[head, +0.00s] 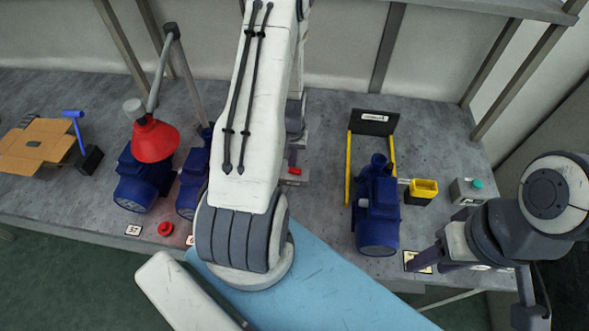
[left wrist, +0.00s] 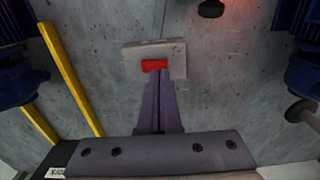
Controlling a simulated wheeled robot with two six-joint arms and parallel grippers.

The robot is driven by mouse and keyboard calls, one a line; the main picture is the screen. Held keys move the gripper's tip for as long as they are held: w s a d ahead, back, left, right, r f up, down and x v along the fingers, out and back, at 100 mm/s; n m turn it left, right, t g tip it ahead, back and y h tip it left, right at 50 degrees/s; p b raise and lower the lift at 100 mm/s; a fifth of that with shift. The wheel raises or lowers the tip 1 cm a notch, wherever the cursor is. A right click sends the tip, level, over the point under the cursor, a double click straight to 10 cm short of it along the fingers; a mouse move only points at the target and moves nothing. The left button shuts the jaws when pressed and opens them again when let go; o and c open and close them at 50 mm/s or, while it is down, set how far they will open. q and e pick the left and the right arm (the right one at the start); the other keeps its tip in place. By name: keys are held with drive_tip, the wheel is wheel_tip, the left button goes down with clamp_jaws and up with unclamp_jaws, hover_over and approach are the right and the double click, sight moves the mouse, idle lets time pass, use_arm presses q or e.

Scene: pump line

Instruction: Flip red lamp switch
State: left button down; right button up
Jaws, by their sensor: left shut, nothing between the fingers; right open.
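The red lamp (head: 154,138) hangs from a jointed grey stand at the left of the bench in the head view. A red switch (left wrist: 154,65) sits on a small pale box (left wrist: 177,52) in the left wrist view. The switch also shows in the head view (head: 295,171), just right of my left arm. My left gripper (left wrist: 157,78) is shut and empty, its purple fingertips right at the lower edge of the switch; I cannot tell whether they touch. My right gripper (head: 424,260) is open near the bench's front right edge, partly hidden by its arm.

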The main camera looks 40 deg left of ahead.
sight(293, 170)
use_arm(q)
drive_tip(key=shift+f+b, duration=0.95)
drive_tip(key=shift+f, duration=0.25)
idle(0.9)
drive_tip(key=shift+r, duration=0.1)
wheel_tip(293, 170, up, 7)
drive_tip(key=p, duration=0.5)
drive_tip(key=shift+p, duration=0.35)
drive_tip(key=shift+w+d, duration=0.1)
drive_tip(key=w+d+r+m+b, duration=0.1)
drive_tip(key=d+r+m+b, duration=0.15)
drive_tip(key=d+r, duration=0.5)
drive_tip(key=d+r+m+b, duration=0.1)
drive_tip(key=d+r+m, duration=0.25)
drive_tip(key=d, duration=0.65)
drive_tip(key=s+d+r+m+b, duration=0.1)
drive_tip(key=s+d+r+m, duration=0.2)
drive_tip(key=s+d, duration=0.3)
drive_tip(key=s+d+r+m+h+b, duration=0.1)
drive_tip(key=s+d+r+m+b, duration=0.1)
drive_tip(key=s+d+r+m, duration=0.2)
drive_tip(key=s+d+r, duration=0.1)
drive_tip(key=s+d, duration=0.2)
drive_tip(key=s, duration=0.4)
drive_tip(key=shift+s, duration=0.25)
